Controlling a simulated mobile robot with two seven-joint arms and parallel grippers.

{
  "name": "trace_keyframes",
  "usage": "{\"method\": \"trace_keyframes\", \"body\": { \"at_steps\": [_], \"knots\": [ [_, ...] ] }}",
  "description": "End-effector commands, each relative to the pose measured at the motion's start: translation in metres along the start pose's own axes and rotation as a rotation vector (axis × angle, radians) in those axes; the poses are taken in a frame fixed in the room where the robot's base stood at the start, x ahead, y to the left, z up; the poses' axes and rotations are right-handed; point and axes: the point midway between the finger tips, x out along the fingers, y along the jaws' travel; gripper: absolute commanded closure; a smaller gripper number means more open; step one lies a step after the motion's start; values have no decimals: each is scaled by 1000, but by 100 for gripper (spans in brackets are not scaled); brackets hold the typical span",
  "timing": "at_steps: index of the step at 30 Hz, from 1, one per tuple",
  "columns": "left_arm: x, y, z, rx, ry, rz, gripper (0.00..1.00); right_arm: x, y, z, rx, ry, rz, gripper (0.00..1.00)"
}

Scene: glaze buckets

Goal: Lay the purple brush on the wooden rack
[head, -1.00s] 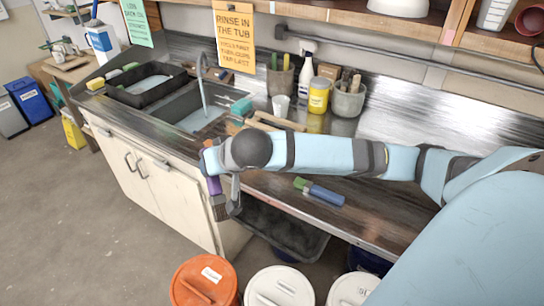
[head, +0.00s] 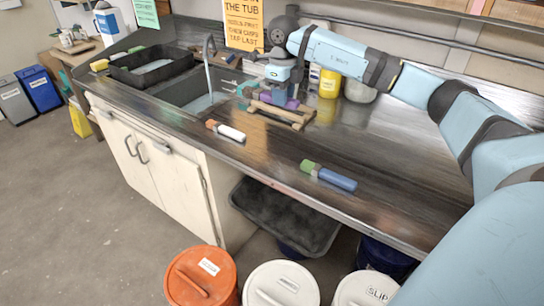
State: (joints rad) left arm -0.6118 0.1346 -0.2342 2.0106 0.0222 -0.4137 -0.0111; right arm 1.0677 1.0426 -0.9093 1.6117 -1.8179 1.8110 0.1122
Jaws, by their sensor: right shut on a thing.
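My right gripper (head: 279,92) is at the wooden rack (head: 284,119) on the counter, shut on the purple brush (head: 292,103). The brush lies level across the top of the rack, its middle hidden by my gripper. I cannot tell whether it touches the slats or is just above them. My left gripper is not in view.
A white-handled brush (head: 231,133) and a blue-handled brush with a green end (head: 334,179) lie near the counter's front edge. The sink (head: 205,100) is left of the rack. A yellow jar (head: 329,83) stands behind. Lidded buckets (head: 202,278) are on the floor.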

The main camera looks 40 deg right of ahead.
Motion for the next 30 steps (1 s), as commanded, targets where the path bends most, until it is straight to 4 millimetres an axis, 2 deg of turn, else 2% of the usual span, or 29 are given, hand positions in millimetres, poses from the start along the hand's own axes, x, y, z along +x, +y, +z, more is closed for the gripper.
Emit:
{"method": "trace_keyframes", "body": {
  "at_steps": [4, 14, 17, 30],
  "knots": [
    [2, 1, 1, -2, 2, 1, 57, -3, -4, -2, 65, -18, 9, 100],
    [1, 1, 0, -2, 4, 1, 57, 2, -4, -2, 66, -18, 9, 100],
    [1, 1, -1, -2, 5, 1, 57, 17, -4, -2, 66, -14, 9, 100],
    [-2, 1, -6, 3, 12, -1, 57, 130, -3, 0, 65, -15, 8, 100]
  ]
}}
